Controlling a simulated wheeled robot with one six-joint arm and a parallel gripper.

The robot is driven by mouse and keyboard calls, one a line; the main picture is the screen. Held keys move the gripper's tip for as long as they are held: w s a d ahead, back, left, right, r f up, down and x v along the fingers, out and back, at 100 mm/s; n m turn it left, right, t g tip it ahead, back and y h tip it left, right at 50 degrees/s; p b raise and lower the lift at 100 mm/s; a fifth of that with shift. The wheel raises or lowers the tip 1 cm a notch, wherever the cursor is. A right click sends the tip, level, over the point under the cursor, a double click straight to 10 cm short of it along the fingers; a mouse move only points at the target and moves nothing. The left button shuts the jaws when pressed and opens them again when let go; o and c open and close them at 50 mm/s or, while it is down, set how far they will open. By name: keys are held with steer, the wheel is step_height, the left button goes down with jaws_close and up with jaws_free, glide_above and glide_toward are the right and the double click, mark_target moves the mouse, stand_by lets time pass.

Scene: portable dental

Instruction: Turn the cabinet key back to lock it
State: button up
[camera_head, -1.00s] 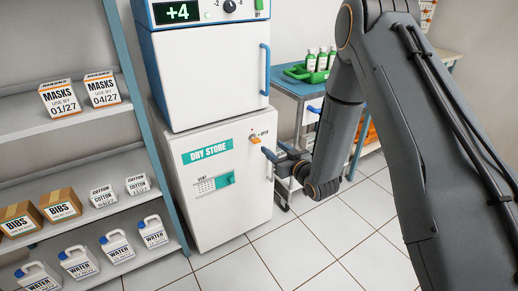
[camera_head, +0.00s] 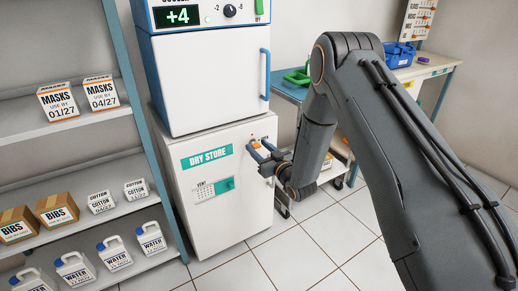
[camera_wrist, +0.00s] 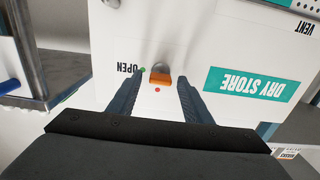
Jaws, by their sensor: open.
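The white dry store cabinet (camera_head: 222,215) stands below the fridge, with its door flush. The orange cabinet key (camera_wrist: 159,81) sits in a round metal lock, between a green dot beside the word OPEN and a red dot. The key also shows small in the head view (camera_head: 256,146), partly hidden by my fingers. My gripper (camera_wrist: 160,84) is open, its two fingers on either side of the key with a gap visible at each side. In the head view my gripper (camera_head: 262,153) is right at the upper right of the cabinet front.
The white fridge (camera_head: 205,80) with a blue handle stands on top of the cabinet. A shelf rack (camera_head: 75,125) with boxes and water jugs is close on the left. A blue-topped trolley (camera_head: 290,88) stands behind my arm. Tiled floor in front is clear.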

steer(key=c, duration=1.1)
steer(key=shift+o, duration=0.2)
steer(key=shift+n, duration=0.4)
steer(key=n, duration=0.4)
steer(key=shift+s+a, duration=0.1)
steer(key=n, duration=0.4)
steer(key=shift+n, duration=0.3)
steer(key=n, duration=0.4)
steer(key=shift+a+f, duration=0.1)
steer(key=shift+f, duration=0.05)
steer(key=shift+n, duration=2.2)
